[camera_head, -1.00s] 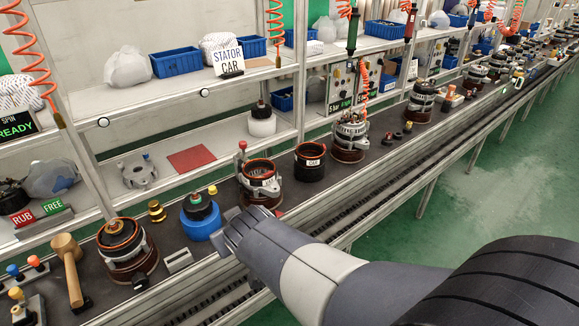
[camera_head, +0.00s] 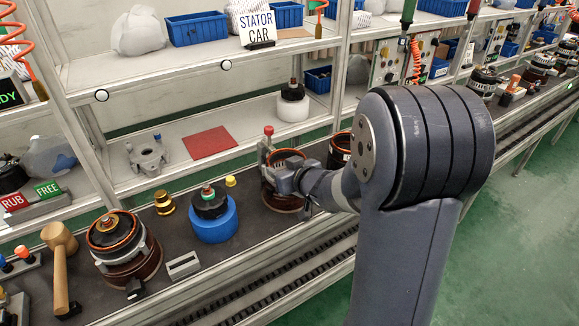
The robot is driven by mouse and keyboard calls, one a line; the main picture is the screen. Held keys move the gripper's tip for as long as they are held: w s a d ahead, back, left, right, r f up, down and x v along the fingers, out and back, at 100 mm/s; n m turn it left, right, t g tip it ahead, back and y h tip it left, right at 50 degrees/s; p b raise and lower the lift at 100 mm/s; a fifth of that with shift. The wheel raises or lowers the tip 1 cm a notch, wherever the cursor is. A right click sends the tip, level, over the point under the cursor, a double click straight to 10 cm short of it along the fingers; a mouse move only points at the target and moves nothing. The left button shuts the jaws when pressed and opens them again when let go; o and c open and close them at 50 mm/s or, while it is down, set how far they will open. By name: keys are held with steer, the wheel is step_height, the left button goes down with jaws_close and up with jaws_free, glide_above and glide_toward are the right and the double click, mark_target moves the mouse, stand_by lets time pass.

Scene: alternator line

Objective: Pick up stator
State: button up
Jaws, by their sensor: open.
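A round part with an orange-brown winding ring (camera_head: 287,155) stands on the dark bench in a silver holder, with a red-topped post at its left. It looks like a stator. My gripper (camera_head: 274,168) is open at its front and left side; contact cannot be told. My gripper and wrist hide part of it. A second dark cylinder with an orange rim (camera_head: 340,146) stands just to its right, mostly hidden behind my arm. It may also be a stator. A white "STATOR CAR" sign (camera_head: 257,27) stands on the upper shelf.
A blue base with a black part (camera_head: 213,222), a yellow-brass piece (camera_head: 164,203), a wound assembly (camera_head: 122,250) and a mallet (camera_head: 60,265) stand left on the bench. A red mat (camera_head: 209,142) and silver bracket (camera_head: 148,157) lie on the shelf behind. Shelf posts rise behind the bench.

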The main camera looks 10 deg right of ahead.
mark_target(271, 164)
steer(key=shift+a+f+x, duration=0.1)
steer(key=shift+x, duration=1.45)
steer(key=shift+a+f+x, duration=0.1)
steer(key=shift+x, duration=1.45)
steer(key=shift+s, duration=0.15)
steer(key=shift+c, duration=0.4)
jaws_close()
steer(key=shift+r, duration=0.1)
steer(key=shift+r, duration=0.15)
